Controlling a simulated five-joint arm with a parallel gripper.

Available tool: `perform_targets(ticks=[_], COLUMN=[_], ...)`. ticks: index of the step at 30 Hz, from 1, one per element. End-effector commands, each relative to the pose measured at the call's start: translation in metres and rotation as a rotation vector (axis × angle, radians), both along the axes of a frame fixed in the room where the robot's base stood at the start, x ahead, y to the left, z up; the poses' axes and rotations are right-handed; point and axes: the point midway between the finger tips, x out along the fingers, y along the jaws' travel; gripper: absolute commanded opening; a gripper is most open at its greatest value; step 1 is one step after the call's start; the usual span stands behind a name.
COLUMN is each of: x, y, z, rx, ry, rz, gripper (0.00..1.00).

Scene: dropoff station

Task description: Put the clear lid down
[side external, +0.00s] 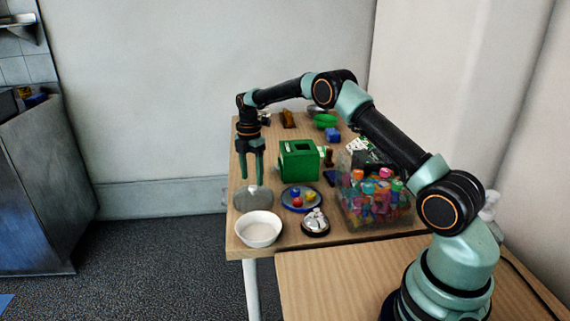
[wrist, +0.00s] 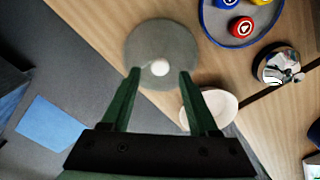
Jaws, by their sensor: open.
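The clear lid (side external: 253,201) is a round, see-through grey disc with a pale knob. My gripper (side external: 260,183) points down right above the lid. The gripper also shows in the wrist view (wrist: 160,72), with its two fingers apart, one on each side of the knob. Nothing is gripped. Whether a fingertip touches the lid I cannot tell.
A white bowl (side external: 258,230) stands close in front of the lid. A blue tray (side external: 287,203) with small coloured pieces and a silver bell (side external: 315,222) are to the right. The table's left edge is near.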

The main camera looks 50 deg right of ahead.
Motion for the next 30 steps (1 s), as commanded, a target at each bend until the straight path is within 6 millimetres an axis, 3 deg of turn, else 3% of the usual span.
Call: perform_targets(ticks=[9, 20, 26, 30], x=[0.001, -0.002, -0.02, -0.045], y=[0.0, 0.004, 0.027, 0.047], z=[0.066, 0.102, 0.147, 0.179], rx=[-0.001, -0.003, -0.007, 0.004], ry=[-0.004, -0.012, -0.077, -0.137], rz=[0.0, -0.031, -0.225, -0.41], gripper=[0.61, 0.61, 0.61, 0.61])
